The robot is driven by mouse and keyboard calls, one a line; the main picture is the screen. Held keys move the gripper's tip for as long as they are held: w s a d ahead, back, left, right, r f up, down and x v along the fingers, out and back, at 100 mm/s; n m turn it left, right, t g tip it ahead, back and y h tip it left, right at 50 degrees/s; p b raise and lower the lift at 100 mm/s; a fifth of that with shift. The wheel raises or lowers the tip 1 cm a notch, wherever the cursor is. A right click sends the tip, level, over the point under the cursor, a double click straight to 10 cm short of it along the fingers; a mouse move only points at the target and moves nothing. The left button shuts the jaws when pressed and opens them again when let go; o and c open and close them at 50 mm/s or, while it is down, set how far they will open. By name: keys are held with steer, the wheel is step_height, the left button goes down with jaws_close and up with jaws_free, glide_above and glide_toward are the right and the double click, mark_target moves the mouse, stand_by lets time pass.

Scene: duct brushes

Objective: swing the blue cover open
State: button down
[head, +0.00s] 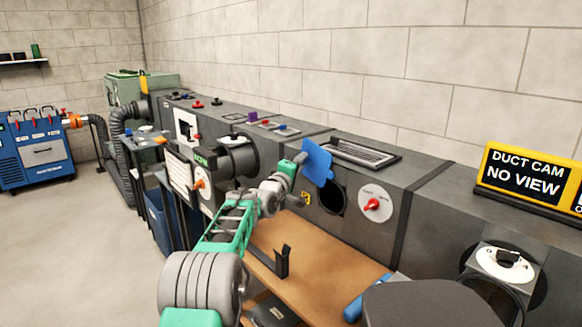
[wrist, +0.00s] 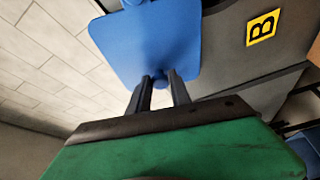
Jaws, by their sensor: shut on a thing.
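The blue cover (head: 317,162) is a flat plate on the front of the grey duct. It is tilted and swung up, and the dark round opening (head: 331,197) shows below it. My gripper (head: 297,161) is at the cover's left side in the head view. In the wrist view the cover (wrist: 150,45) fills the upper middle, and my gripper (wrist: 161,88) has its two dark fingers on either side of a small round blue knob (wrist: 160,80) at the cover's edge. The gripper is shut on this knob.
A yellow B label (head: 306,198) is on the duct face left of the opening. A red-handled dial (head: 373,204) is to its right. A wooden shelf (head: 325,262) with a black bracket (head: 283,262) lies below. A "DUCT CAM NO VIEW" display (head: 527,176) stands at right.

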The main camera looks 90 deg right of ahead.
steer(key=shift+s+r, duration=0.15)
steer(key=shift+r, duration=0.05)
steer(key=c, duration=1.5)
jaws_free()
steer(key=o, duration=0.3)
steer(key=shift+f, duration=0.1)
steer(key=shift+a, duration=0.1)
steer(key=v, duration=0.7)
steer(key=shift+w+a, duration=0.25)
steer(key=shift+w, duration=0.05)
